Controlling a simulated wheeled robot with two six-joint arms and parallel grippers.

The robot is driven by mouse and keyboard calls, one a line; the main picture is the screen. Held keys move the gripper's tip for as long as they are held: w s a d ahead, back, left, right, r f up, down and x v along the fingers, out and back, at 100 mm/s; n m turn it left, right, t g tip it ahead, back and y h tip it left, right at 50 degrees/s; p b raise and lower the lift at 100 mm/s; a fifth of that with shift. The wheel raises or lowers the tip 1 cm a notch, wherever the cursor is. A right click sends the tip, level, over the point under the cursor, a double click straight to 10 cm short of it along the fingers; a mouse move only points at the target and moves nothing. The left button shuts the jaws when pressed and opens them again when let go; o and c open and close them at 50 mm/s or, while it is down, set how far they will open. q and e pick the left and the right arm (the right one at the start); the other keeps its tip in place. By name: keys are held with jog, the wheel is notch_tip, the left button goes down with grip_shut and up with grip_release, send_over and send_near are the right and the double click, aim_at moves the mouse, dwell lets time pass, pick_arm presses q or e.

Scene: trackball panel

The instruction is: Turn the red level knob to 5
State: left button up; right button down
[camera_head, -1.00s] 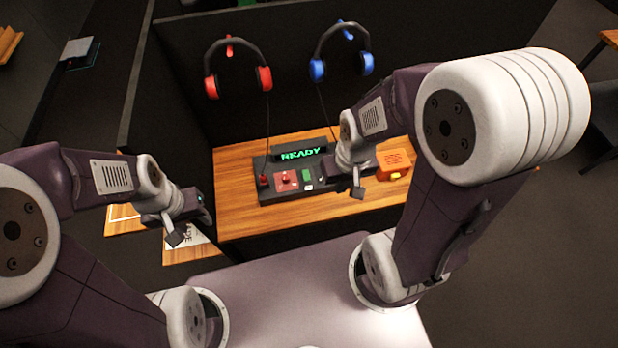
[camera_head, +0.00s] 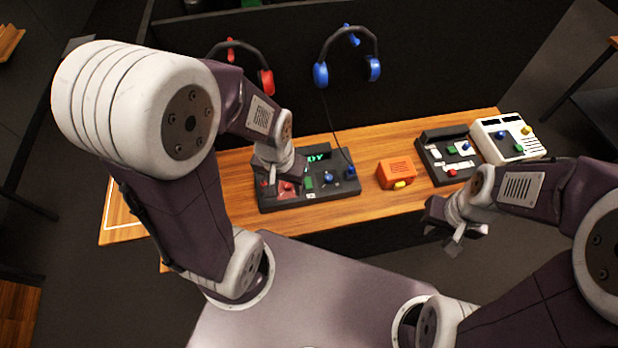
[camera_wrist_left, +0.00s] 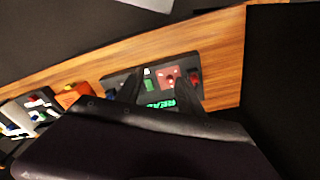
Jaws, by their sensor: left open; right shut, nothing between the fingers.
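A dark control panel (camera_head: 335,194) with a green lit display (camera_head: 318,157) stands on the wooden desk. A red plate (camera_head: 286,190) with a red control lies at its left part, partly behind my left gripper (camera_head: 288,176). In the left wrist view the red plate (camera_wrist_left: 170,78) shows between and beyond my open fingers (camera_wrist_left: 157,84). Another red control (camera_wrist_left: 195,77) sits at the panel's edge. I cannot tell which is the level knob, nor read its setting. My left gripper is above the panel; contact is unclear. My right gripper (camera_head: 456,243) is shut and empty before the desk's front edge.
An orange box (camera_head: 397,172) stands right of the panel. A second dark panel (camera_head: 440,174) and a white panel (camera_head: 492,124) stand further right. Red (camera_head: 265,82) and blue (camera_head: 320,74) headphones hang behind. Bare desk shows left of the panel.

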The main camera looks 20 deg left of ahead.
pick_arm(q)
jog(key=n+g+b, duration=0.1)
jog(key=n+b, duration=0.3)
jog(key=n, duration=1.3)
send_over(286, 184)
jog(key=f, duration=0.8)
jog(key=shift+w, duration=0.2)
jog(key=shift+s+f, duration=0.1)
jog(key=shift+s, duration=0.05)
notch_tip(286, 184, down, 9)
jog(key=shift+r, duration=0.2)
jog(key=shift+d, duration=0.1)
